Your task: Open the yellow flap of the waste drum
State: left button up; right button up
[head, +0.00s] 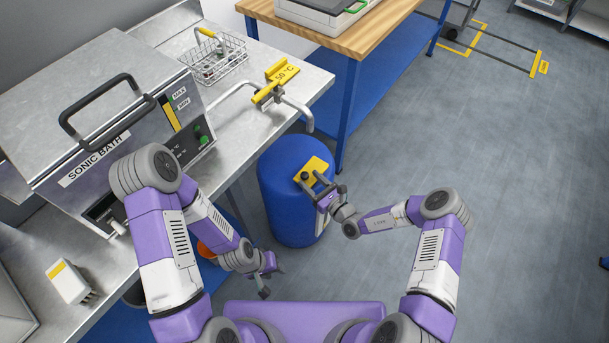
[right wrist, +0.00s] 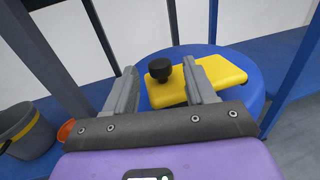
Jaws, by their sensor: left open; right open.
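The blue waste drum (head: 284,211) stands on the floor beside the metal bench; its top also shows in the right wrist view (right wrist: 258,100). The yellow flap (head: 318,165) lies flat on the drum's top and carries a black knob (right wrist: 160,69). In the right wrist view the flap (right wrist: 222,78) is partly hidden by one finger. My right gripper (head: 317,187) is open over the flap, with the knob between its fingers as seen there; I cannot tell whether they touch it. My left gripper (head: 267,281) is open and empty, low in front of the drum.
The metal bench (head: 236,113) at the left holds the sonic bath (head: 105,125), a wire basket (head: 215,62) and a tap with a yellow 50 °C sign (head: 281,74). A wood-topped table (head: 355,38) stands behind the drum.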

aim_at(308, 178)
jog(key=shift+b+x, duration=0.45)
jog(key=shift+x, duration=1.5)
grip_shut()
